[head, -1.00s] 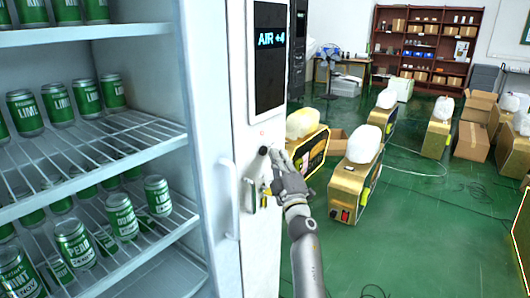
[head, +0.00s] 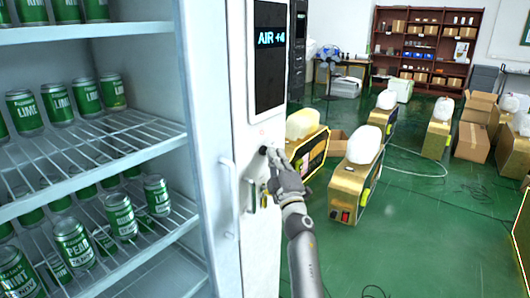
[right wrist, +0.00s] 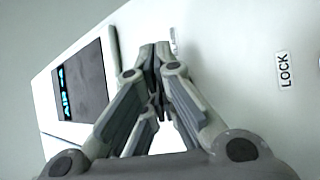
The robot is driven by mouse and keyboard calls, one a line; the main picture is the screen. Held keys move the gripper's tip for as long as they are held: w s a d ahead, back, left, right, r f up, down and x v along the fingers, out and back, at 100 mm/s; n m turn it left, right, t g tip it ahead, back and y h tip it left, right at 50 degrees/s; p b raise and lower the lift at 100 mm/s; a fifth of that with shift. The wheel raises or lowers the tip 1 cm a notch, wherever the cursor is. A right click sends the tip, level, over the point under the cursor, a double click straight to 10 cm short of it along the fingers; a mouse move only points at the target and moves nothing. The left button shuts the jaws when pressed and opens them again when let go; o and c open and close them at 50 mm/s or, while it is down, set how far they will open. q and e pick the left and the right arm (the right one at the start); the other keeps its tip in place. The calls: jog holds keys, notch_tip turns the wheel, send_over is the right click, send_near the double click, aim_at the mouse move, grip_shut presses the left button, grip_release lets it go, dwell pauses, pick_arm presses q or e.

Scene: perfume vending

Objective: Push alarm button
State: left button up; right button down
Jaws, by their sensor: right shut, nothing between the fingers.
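The white control panel (head: 242,140) stands upright beside the open fridge and carries a dark display (head: 269,60) reading AIR +4. A small dark round button (head: 263,150) sits below the display; its label is not readable, so I cannot tell whether it is the alarm button. My right gripper (head: 270,153) is shut and empty, its fingertips at or just beside this button; contact cannot be told. In the right wrist view the shut fingertips (right wrist: 160,48) are close to the white panel and partly cover a small label (right wrist: 173,41). My left gripper is not in view.
A LOCK label (right wrist: 285,70) is on the panel. A key-like yellow item (head: 265,196) hangs below the button. The fridge handle (head: 229,195) stands out to the left. Shelves of green cans (head: 73,242) fill the fridge. Gold machines (head: 346,190) stand on the green floor.

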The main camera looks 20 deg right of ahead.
jog(key=shift+w+a, duration=0.15)
jog(key=shift+w, duration=0.15)
jog(key=shift+s, duration=0.1)
dwell(0.5)
jog(key=shift+s+d+p, duration=0.35)
jog(key=shift+s+d, duration=0.05)
jog(key=shift+s, duration=0.25)
jog(key=s+d+p, duration=0.1)
jog(key=s, duration=0.1)
jog(key=s+d+p, duration=0.1)
jog(key=s, duration=0.1)
jog(key=shift+s+d+p, duration=0.2)
jog(key=shift+p, duration=0.1)
dwell(0.7)
